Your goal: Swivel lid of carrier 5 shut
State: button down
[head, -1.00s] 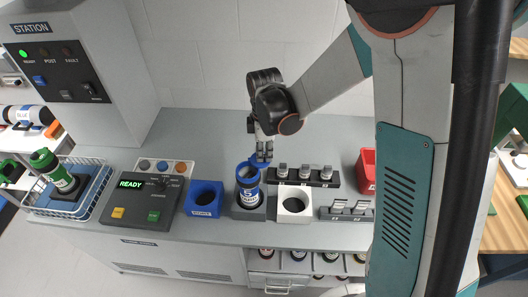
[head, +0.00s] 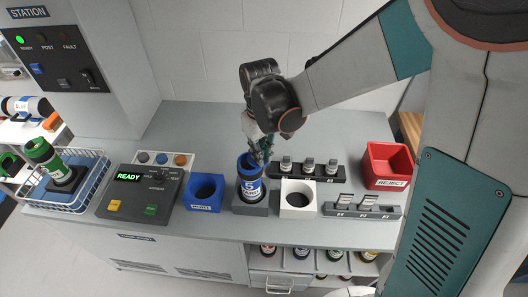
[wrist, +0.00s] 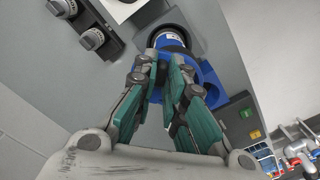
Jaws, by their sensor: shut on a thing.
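Carrier 5 (head: 250,185), blue with a white band and the number 5, stands upright in a dark grey holder (head: 250,209). Its blue lid (wrist: 208,80) shows beside and behind my fingers in the wrist view, off to one side of the carrier's body (wrist: 170,40). My gripper (head: 262,157) points down at the carrier's top. In the wrist view my gripper (wrist: 170,62) has its fingertips close together at the lid and is shut on it. The fingers hide part of the lid and the carrier's mouth, so its exact angle is unclear.
A blue square holder (head: 205,193) stands left of the carrier and a white one (head: 297,199) right. A dark rack (head: 308,172) with several small pieces stands behind the white holder. A red reject bin (head: 386,165) is farther right. The control panel (head: 140,195) is left.

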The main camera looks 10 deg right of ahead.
aim_at(248, 156)
jog(key=m, duration=0.1)
jog(key=a+m, duration=0.1)
jog(key=m, duration=0.1)
jog(key=a+m+b, duration=0.1)
jog(key=shift+s+m, duration=0.3)
jog(key=shift+a+m+b, duration=0.3)
jog(key=shift+a+m, duration=0.1)
jog(key=shift+m, duration=0.65)
jog(key=shift+a+m+b, duration=0.25)
jog(key=shift+a+m, duration=0.15)
jog(key=shift+m, duration=0.65)
jog(key=shift+w, duration=0.1)
jog(key=c, duration=1.6)
grip_release()
jog(key=shift+c, duration=0.2)
